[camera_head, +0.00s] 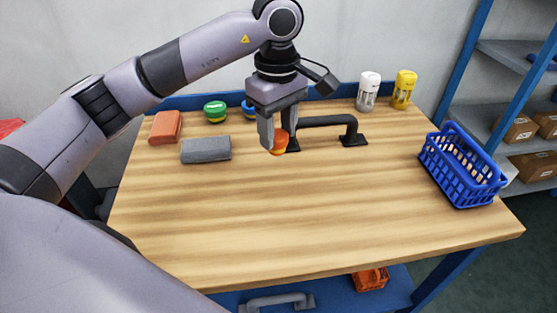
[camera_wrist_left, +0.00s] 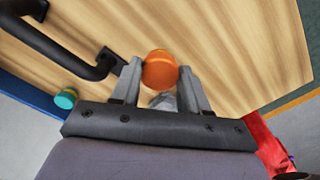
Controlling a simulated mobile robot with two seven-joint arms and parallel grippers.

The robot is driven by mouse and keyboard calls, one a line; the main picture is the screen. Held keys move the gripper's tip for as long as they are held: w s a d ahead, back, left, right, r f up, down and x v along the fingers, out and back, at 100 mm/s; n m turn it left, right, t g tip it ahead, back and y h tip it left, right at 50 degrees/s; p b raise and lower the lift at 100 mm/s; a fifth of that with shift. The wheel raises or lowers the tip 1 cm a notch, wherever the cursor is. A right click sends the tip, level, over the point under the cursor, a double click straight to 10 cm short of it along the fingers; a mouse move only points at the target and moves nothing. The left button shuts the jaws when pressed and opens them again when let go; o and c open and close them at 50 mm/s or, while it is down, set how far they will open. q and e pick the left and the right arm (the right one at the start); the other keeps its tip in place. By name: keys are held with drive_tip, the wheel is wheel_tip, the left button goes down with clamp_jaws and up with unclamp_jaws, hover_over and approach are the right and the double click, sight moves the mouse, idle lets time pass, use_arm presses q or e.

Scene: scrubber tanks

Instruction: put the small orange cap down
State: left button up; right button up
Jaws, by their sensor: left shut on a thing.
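The small orange cap (camera_head: 279,144) is held between the fingertips of my left gripper (camera_head: 272,140), above the wooden table (camera_head: 300,220) towards its back. The left wrist view shows the round orange cap (camera_wrist_left: 160,70) between the two grey fingers of the left gripper (camera_wrist_left: 160,80), with bare wood beyond it. The gap between cap and table is hard to judge. My right gripper is not in view.
A black handle (camera_head: 325,121) stands right behind the gripper. Grey (camera_head: 206,149) and orange (camera_head: 166,127) blocks, a green-lidded item (camera_head: 215,111), white (camera_head: 368,91) and yellow (camera_head: 404,89) containers stand at the back. A blue basket (camera_head: 462,170) is at right. The table's middle and front are clear.

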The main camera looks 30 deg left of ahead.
sight(277, 136)
use_arm(q)
drive_tip(key=shift+f, duration=3.85)
drive_tip(key=shift+f, duration=0.1)
drive_tip(key=o, duration=1.2)
wheel_tip(277, 136, up, 12)
drive_tip(key=shift+r, duration=0.15)
drive_tip(key=shift+s, duration=0.1)
